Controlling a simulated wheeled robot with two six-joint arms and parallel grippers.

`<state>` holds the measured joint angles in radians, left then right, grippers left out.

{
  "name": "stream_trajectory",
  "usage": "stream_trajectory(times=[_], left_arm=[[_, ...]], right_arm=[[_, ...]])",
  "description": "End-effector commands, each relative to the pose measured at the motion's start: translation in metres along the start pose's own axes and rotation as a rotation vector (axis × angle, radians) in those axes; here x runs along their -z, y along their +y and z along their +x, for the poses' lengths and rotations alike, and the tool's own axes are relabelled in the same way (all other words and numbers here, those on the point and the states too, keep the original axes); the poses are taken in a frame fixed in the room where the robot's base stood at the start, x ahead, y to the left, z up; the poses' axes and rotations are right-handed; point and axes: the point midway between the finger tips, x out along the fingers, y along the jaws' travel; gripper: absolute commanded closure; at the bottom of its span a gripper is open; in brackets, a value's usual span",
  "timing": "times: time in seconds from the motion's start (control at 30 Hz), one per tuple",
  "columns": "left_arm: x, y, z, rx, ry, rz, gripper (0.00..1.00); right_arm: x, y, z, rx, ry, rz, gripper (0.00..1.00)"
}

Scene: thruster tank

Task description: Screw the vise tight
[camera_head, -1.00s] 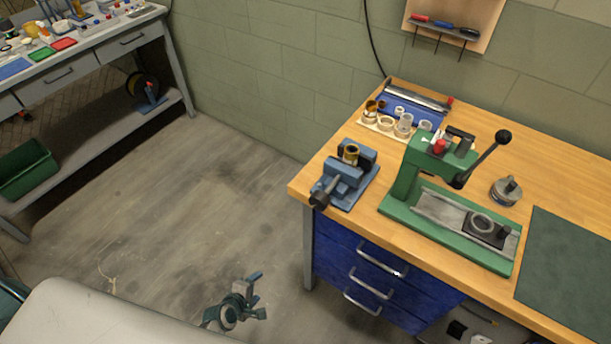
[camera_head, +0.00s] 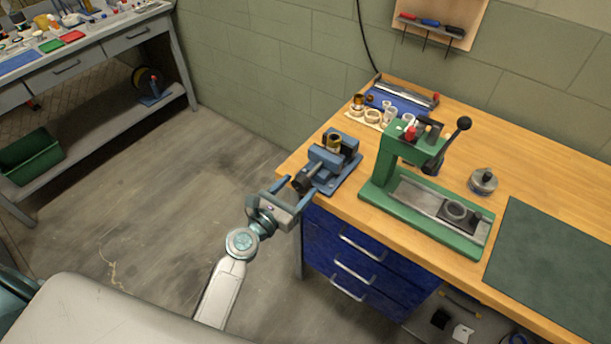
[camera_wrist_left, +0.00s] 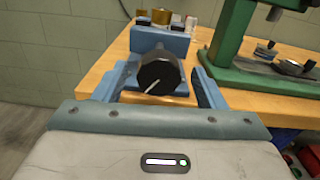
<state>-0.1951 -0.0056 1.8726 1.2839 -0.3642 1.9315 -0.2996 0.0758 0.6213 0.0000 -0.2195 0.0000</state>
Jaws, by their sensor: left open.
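The blue vise (camera_head: 338,180) stands at the left front corner of the wooden bench. Its black round knob (camera_head: 302,184) points out past the bench edge and shows large in the left wrist view (camera_wrist_left: 158,74), with a pale line on its face. A brass-coloured ring-like part (camera_head: 334,144) sits upright in the vise jaws. My left gripper (camera_head: 290,188) is open at the knob. In the left wrist view one finger is left of the knob and one right, with gaps visible on both sides. My right gripper is not in view.
A green lever press (camera_head: 378,194) stands right of the vise on the bench (camera_head: 540,150). Small cups and rings (camera_head: 373,117) lie behind the vise. A metal round part (camera_head: 483,182) and a dark green mat (camera_head: 560,260) are further right. Blue drawers (camera_head: 350,245) are below.

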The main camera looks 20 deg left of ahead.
Motion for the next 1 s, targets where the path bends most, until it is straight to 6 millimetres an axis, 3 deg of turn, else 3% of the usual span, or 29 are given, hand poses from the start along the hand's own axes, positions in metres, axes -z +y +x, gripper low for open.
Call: stream_trajectory(times=[0.23,0.6,0.63,0.83,1.0], left_arm=[[-0.001,0.0,0.035,0.0,0.0,0.0,0.36],[0.001,0.0,0.042,0.0,0.002,0.001,0.36],[0.001,0.0,0.041,0.0,0.002,0.001,0.38],[0.001,0.0,0.041,0.0,0.002,0.002,0.77],[0.001,0.0,0.041,0.0,0.002,0.005,0.8]], right_arm=[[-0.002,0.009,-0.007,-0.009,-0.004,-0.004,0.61],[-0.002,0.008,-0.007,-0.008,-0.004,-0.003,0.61],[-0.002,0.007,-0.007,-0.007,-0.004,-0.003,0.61],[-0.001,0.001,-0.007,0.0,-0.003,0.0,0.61],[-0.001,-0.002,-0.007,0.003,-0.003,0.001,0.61]])
